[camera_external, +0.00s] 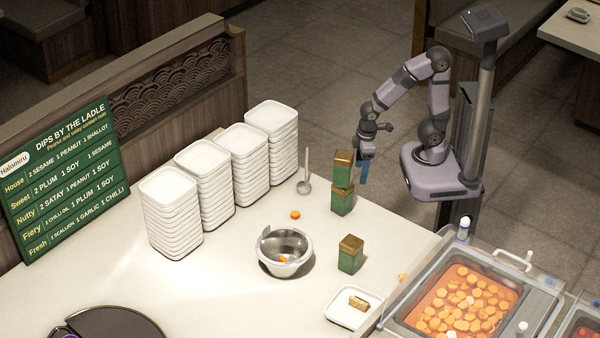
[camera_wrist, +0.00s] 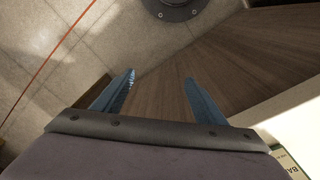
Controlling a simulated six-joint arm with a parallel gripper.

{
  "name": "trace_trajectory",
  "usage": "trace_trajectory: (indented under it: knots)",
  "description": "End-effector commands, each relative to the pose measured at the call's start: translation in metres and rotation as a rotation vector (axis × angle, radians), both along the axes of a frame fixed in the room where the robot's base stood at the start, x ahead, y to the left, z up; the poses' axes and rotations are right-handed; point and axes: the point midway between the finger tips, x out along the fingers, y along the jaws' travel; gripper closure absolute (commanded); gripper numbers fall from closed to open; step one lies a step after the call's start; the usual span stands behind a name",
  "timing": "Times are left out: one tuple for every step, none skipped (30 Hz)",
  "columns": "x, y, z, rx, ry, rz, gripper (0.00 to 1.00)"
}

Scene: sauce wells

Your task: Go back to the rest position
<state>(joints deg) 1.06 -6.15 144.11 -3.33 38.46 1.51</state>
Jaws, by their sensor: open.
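My gripper (camera_external: 365,170) hangs with its blue fingers pointing down, just past the back right edge of the white counter (camera_external: 110,275), right of the stacked green-and-gold boxes (camera_external: 342,198). In the wrist view my gripper (camera_wrist: 158,95) has its two blue fingers spread apart with nothing between them. Below them the wrist view shows brown wood panelling (camera_wrist: 220,60) and pale floor tiles (camera_wrist: 40,40).
Several stacks of white dishes (camera_external: 175,225) stand at the counter's left. A sauce well (camera_external: 460,300) is at the lower right.

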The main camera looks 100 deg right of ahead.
Motion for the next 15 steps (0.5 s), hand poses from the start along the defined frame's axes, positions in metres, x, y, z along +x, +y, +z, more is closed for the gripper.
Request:
trace_trajectory:
  knots:
    - [-0.027,0.013,-0.003,0.033,0.058,0.007,0.34]
    - [-0.035,0.017,0.005,0.045,0.075,0.008,0.34]
    - [-0.03,0.015,0.026,0.04,0.066,0.006,0.34]
    - [-0.029,0.014,0.034,0.039,0.065,0.005,0.34]
    - [-0.029,0.014,0.042,0.039,0.065,0.005,0.34]
    - [-0.029,0.014,0.052,0.038,0.065,0.005,0.34]
    - [-0.029,0.014,0.06,0.038,0.065,0.005,0.34]
    - [-0.029,0.014,0.068,0.038,0.065,0.005,0.34]
    - [-0.029,0.014,0.077,0.038,0.065,0.004,0.34]
    - [-0.029,0.014,0.084,0.038,0.065,0.004,0.34]
    - [-0.028,0.014,0.091,0.037,0.064,0.004,0.34]
    - [-0.028,0.014,0.098,0.037,0.064,0.004,0.34]
    - [-0.028,0.014,0.104,0.037,0.064,0.004,0.34]
    - [-0.028,0.014,0.108,0.037,0.064,0.004,0.34]
    - [-0.028,0.014,0.114,0.037,0.064,0.004,0.34]
